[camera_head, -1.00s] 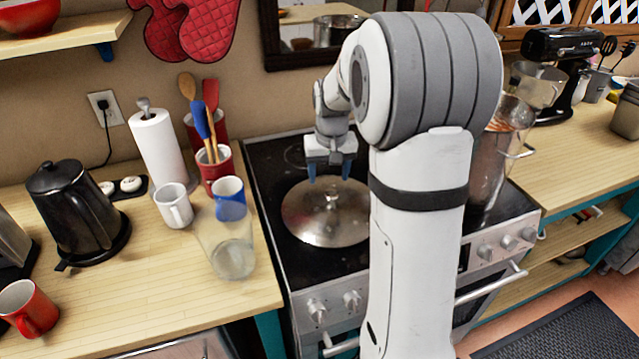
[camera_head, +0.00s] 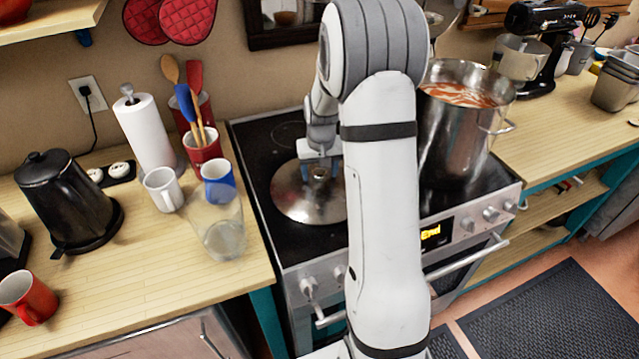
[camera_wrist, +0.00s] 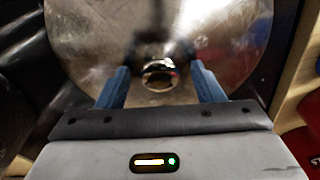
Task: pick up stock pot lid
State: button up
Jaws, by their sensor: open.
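The stock pot lid (camera_head: 293,201) is a round, shiny metal disc lying on the black stove top, partly hidden by my arm in the head view. Its small metal knob (camera_wrist: 159,75) shows in the wrist view at the middle of the lid. My gripper (camera_head: 320,172) is down over the lid. In the wrist view its two blue fingers (camera_wrist: 160,88) are open, one on each side of the knob, with gaps between the fingers and the knob. The stock pot (camera_head: 458,135) stands on the stove to the right, filled with reddish-orange contents.
On the left counter are a glass (camera_head: 222,232), a blue mug (camera_head: 218,183), a white mug (camera_head: 163,190), a red utensil holder (camera_head: 203,158), a paper towel roll (camera_head: 147,135) and a black kettle (camera_head: 66,203).

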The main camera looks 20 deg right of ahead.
jog(key=shift+c, duration=0.2)
grip_shut()
dwell(0.3)
